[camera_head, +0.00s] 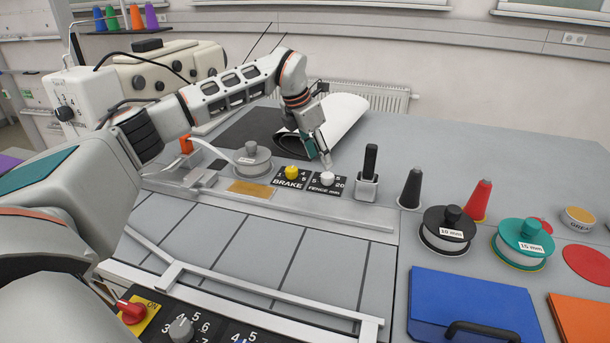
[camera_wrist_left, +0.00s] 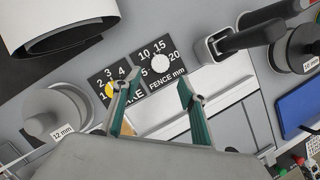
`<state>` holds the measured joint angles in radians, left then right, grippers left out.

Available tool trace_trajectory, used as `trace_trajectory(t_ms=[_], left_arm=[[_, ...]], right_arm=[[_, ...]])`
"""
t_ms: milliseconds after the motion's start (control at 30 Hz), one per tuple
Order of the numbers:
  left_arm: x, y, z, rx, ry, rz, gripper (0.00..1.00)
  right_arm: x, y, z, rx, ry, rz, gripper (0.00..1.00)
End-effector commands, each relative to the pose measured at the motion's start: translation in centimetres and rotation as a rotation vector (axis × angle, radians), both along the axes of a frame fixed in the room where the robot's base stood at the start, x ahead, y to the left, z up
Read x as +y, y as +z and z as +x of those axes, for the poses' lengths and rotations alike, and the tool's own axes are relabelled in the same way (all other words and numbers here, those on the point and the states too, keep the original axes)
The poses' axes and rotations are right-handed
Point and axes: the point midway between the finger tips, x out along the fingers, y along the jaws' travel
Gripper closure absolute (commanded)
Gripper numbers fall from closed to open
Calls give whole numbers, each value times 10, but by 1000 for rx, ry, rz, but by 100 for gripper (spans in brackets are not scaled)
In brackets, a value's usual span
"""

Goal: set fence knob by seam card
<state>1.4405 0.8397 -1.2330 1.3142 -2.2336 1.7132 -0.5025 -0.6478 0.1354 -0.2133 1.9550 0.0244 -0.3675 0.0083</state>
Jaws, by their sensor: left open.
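The white fence knob (camera_head: 327,179) sits on a black dial plate marked "FENCE mm", with 5, 10, 15 and 20 around it. It also shows in the left wrist view (camera_wrist_left: 160,64); its pointer direction is too small to tell. My left gripper (camera_head: 324,160) is just above and behind the knob in the head view. In the left wrist view my left gripper (camera_wrist_left: 156,95) has its fingers spread, with the knob beyond the gap between them and nothing held. I cannot make out a card with a readable seam value. My right gripper is out of view.
A yellow brake knob (camera_head: 291,172) sits left of the fence dial, close to one finger. A black-handled lever (camera_head: 368,172) stands right. A paper roll (camera_head: 343,115) lies behind.

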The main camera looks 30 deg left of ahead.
Motion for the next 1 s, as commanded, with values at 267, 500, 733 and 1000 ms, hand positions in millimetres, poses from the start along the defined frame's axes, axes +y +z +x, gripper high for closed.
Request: trace_trajectory(t_ms=[267,500,733,1000], left_arm=[[-13,-5,7,-45,-143,-7,58],[-19,-35,17,-42,-141,-6,58],[-25,-62,27,-44,-140,-7,58],[-27,-72,31,-45,-139,-6,58]], right_arm=[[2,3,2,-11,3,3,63],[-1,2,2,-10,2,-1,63],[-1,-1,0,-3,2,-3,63],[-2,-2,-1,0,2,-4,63]])
